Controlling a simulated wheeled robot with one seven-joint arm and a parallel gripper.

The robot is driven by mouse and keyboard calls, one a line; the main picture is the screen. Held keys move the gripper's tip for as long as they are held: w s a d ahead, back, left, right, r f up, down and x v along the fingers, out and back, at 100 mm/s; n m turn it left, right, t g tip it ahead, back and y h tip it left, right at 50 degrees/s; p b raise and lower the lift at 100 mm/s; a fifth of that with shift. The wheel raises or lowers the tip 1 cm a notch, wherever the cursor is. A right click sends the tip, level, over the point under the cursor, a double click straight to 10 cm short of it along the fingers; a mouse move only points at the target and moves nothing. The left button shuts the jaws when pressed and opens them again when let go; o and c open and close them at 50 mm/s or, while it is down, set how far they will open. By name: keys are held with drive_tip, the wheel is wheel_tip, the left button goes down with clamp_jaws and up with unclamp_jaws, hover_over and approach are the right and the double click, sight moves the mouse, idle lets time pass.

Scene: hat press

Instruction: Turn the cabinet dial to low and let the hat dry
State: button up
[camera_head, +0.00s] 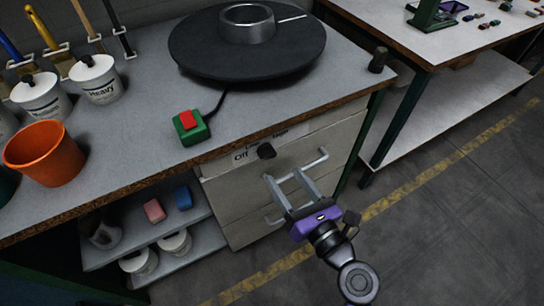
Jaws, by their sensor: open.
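The black cabinet dial (266,151) sits on the upper front of a pale cabinet (232,205) under the bench. An "Off" label is readable to its left; other lettering above right is too faint to read. My gripper (282,175), purple with two grey fingers, is open and empty. Its fingertips appear just below the dial, in front of the cabinet's upper handle (318,160); contact cannot be told. No hat is clearly recognisable. A wide black disc (205,50) with a metal ring (247,24) lies on the bench.
A green box with a red button (191,126) is wired toward the disc. White lidded pots (98,80) and an orange pot (44,154) stand at left. Pink and blue blocks (154,210) lie on a shelf. Open floor (440,220) is at right.

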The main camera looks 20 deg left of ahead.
sight(270, 156)
drive_tip(key=shift+x, duration=3.85)
clamp_jaws()
